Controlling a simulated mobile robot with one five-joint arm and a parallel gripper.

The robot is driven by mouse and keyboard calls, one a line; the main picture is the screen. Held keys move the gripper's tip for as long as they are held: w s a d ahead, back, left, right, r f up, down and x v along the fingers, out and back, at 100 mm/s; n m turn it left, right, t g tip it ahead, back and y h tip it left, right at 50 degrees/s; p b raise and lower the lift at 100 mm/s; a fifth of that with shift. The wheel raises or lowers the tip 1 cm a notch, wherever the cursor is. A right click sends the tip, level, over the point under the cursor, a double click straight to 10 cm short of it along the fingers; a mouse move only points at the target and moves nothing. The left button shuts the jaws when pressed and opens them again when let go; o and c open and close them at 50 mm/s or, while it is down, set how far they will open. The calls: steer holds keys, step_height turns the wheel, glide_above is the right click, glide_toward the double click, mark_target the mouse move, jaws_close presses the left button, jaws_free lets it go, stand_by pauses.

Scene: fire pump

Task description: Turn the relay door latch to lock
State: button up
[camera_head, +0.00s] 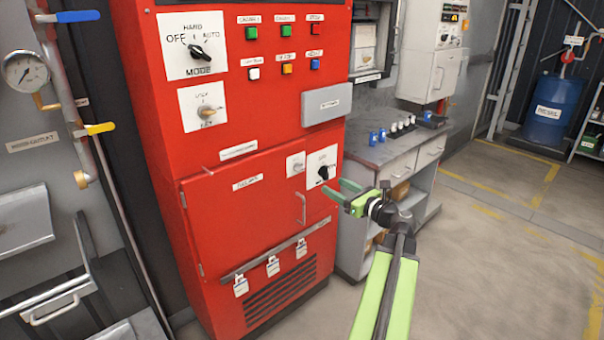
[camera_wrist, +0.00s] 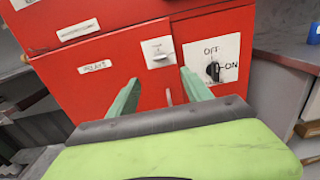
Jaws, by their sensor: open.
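The relay door (camera_head: 240,210) is a red panel low on the red cabinet, with a white label and a vertical handle (camera_head: 301,208). Its latch (camera_head: 297,166) is a small grey knob on a white plate near the door's upper right; in the wrist view the latch (camera_wrist: 158,52) shows above and between my fingers. My gripper (camera_head: 346,192) is open and empty, in front of the cabinet, to the right of and below the latch, apart from it. In the wrist view my gripper (camera_wrist: 160,92) has its two green fingers spread. The latch's exact angle is too small to tell.
A black OFF/ON switch (camera_head: 325,174) sits just right of the latch; it also shows in the wrist view (camera_wrist: 213,71). A rail with hanging tags (camera_head: 272,265) crosses the lower cabinet. A grey workbench (camera_head: 385,150) stands to the right. Open floor (camera_head: 490,260) lies at right.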

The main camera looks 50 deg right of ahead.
mark_target(302, 168)
steer(key=w, duration=1.1)
steer(key=w+d, duration=0.1)
steer(key=w, duration=0.4)
steer(key=shift+w+d, duration=0.1)
steer(key=shift+w, duration=0.1)
jaws_close()
